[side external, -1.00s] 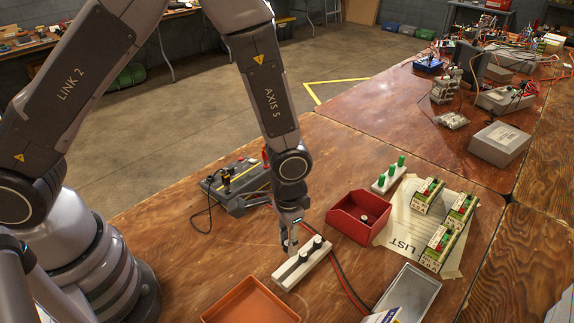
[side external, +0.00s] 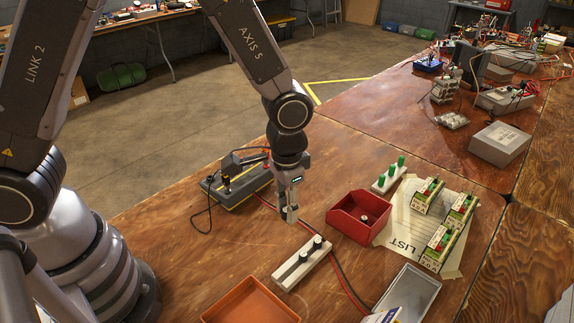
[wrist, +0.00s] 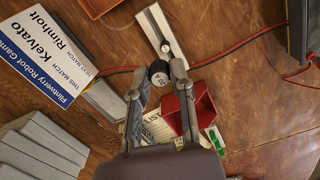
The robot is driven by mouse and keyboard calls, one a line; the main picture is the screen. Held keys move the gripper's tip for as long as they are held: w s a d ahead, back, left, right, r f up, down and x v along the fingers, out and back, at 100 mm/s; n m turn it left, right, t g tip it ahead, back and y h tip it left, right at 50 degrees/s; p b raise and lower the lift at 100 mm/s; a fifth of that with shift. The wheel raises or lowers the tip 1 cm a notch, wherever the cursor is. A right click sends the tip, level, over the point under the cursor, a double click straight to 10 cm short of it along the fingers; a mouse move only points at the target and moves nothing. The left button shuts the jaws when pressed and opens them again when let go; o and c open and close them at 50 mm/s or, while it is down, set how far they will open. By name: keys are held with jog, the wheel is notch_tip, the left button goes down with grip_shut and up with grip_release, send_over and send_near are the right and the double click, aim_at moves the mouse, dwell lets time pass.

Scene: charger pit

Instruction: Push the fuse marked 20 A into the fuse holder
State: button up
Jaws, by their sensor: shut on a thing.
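My gripper (side external: 289,217) is shut on a black round-topped fuse, above and just behind the white rack. In the wrist view the held fuse (wrist: 160,80) sits between the fingertips; its white marking is too small to read surely. The white rack (side external: 291,276) lies on the table with two black fuses standing in it, one of them here (side external: 303,257). Several cream-and-green fuse holders (side external: 438,247) stand on a paper sheet at the right, well apart from my gripper. Their labels are not clearly readable.
A red bin (side external: 353,231) with a dark-topped piece inside stands between my gripper and the holders. A white rack of green fuses (side external: 379,188) stands behind it. An orange tray (side external: 235,296), a grey tray (side external: 401,306) and red and black cables (side external: 345,280) lie nearby.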

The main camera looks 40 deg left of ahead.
jog(key=w+a+n, duration=0.3)
jog(key=w+a, duration=0.1)
jog(key=a, duration=0.5)
jog(key=n, duration=0.6)
send_over(211, 181)
jog(key=a, duration=0.1)
jog(key=shift+w+f, duration=0.15)
jog(key=shift+f, duration=2.45)
jog(key=shift+w+f, duration=0.15)
jog(key=shift+f, duration=2.4)
jog(key=shift+f, duration=0.9)
jog(key=o, duration=0.8)
